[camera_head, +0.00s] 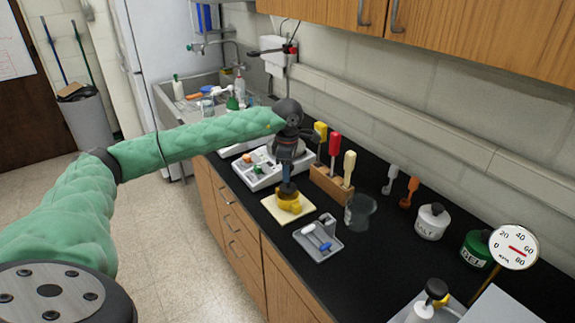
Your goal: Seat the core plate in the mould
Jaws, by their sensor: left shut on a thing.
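My left gripper (287,172) points down over the black counter, shut on a small dark blue piece (288,188), which looks like the core plate. Directly beneath it is a yellow block (289,205), likely the mould, on a cream square board (272,210). The blue piece's lower end meets the top of the yellow block in this view. I cannot tell whether it touches or is inside. The gripper hides part of the piece. My right gripper is not in view.
A clear dark beaker (359,211) and a wooden rack (330,184) of coloured-handled tools stand to the right. A white unit (255,177) is behind. Jars and a dial (514,247) stand farther right.

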